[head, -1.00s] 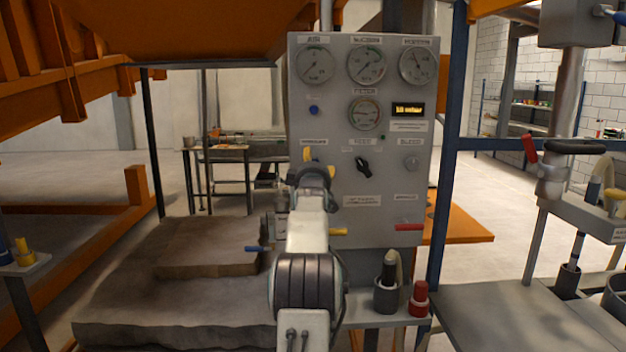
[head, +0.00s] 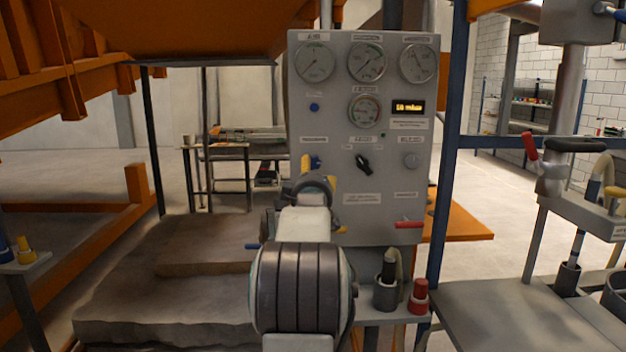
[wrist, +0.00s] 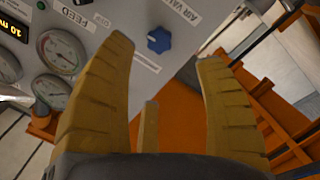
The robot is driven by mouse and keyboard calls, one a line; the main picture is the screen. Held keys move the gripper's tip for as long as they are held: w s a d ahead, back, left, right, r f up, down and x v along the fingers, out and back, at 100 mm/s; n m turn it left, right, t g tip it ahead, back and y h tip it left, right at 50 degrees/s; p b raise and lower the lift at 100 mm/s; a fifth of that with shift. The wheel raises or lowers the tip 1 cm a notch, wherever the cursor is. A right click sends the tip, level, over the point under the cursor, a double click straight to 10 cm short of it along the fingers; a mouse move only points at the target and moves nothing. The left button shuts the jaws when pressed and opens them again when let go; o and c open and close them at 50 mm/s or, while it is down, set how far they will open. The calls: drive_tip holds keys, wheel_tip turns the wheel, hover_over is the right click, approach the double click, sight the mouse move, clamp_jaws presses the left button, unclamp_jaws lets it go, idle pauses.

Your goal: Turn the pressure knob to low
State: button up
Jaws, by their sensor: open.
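The grey control panel (head: 385,214) stands upright ahead in the head view. In the wrist view the blue knob (wrist: 158,40) sits near an "AIR VALVE" label. My gripper (wrist: 165,50) is open and empty, its yellow fingertips appearing either side of the blue knob but not visibly touching it. In the head view my arm hides the panel's lower left.
Several gauges (head: 365,62) and a lit display (head: 408,107) sit above the knobs. A grey bench (head: 520,310) is at right; the sandbed (head: 180,290) is at left. Open floor lies behind.

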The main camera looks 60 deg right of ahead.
drive_tip(key=shift+s+a, duration=0.2)
drive_tip(key=shift+a, duration=0.15)
